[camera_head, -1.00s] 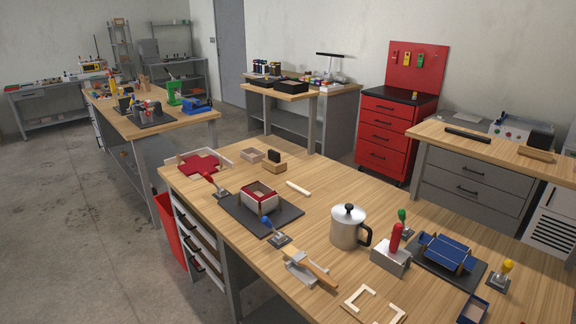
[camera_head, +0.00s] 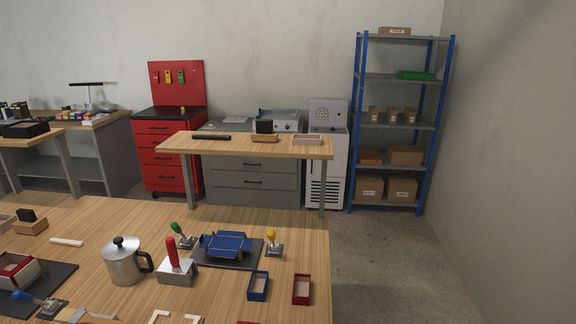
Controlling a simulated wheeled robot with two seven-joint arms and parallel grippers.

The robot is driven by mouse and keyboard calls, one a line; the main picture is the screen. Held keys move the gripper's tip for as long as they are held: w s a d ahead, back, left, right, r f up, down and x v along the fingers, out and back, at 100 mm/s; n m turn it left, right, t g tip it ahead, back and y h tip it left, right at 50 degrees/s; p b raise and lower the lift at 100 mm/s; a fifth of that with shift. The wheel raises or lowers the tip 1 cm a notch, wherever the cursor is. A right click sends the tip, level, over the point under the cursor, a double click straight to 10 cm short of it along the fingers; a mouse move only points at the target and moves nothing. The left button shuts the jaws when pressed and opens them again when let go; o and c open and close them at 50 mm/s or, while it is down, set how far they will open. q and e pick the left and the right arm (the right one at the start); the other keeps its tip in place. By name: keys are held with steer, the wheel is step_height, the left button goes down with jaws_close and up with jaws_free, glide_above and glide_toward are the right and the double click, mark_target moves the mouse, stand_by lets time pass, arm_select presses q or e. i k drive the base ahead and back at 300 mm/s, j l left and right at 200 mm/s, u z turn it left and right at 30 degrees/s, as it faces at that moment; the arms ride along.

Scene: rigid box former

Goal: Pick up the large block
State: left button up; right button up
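A large grey metal block (camera_head: 177,272) with an upright red handle stands on the near wooden table, right of a silver pot (camera_head: 125,262). A smaller wooden block (camera_head: 31,226) with a black top sits at the table's left. A similar one (camera_head: 264,138) is on the rear table. I cannot tell for certain which of these the task calls the large block. Neither of my grippers is in view.
A dark mat with a blue folded box (camera_head: 226,243) lies right of the metal block, between green-handled and yellow-handled tools. A small blue box (camera_head: 258,286) and a red box (camera_head: 302,289) stand near the right edge. Open floor (camera_head: 385,265) lies right of the table.

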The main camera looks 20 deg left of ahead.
mark_target(29, 224)
steer(key=i+l+z, duration=0.1)
steer(key=l, duration=0.35)
steer(key=i+l+z, duration=0.1)
steer(key=i+l, duration=0.2)
steer(key=i+l+z, duration=0.1)
steer(key=l, duration=0.4)
steer(key=i+l+z, duration=0.1)
steer(key=i+l, duration=0.2)
steer(key=i+l+u, duration=0.2)
steer(key=i, duration=0.25)
steer(key=i+u, duration=0.2)
steer(key=i, duration=0.25)
steer(key=i+l+u, duration=0.25)
steer(key=i, duration=0.2)
steer(key=i+u, duration=0.1)
steer(key=i, duration=0.65)
steer(key=i+u, duration=0.1)
steer(key=i, duration=0.7)
steer(key=i+l+u, duration=0.15)
steer(key=i, duration=0.6)
steer(key=i+j+u, duration=0.15)
steer(key=i+u, duration=0.95)
steer(key=u, duration=0.15)
steer(key=i+l+u, duration=0.25)
steer(key=u, duration=0.15)
steer(key=i+j+u, duration=0.2)
steer(key=i+u, duration=1.15)
steer(key=i+l+u, duration=0.9)
steer(key=k+j, duration=0.05)
steer(key=j, duration=0.05)
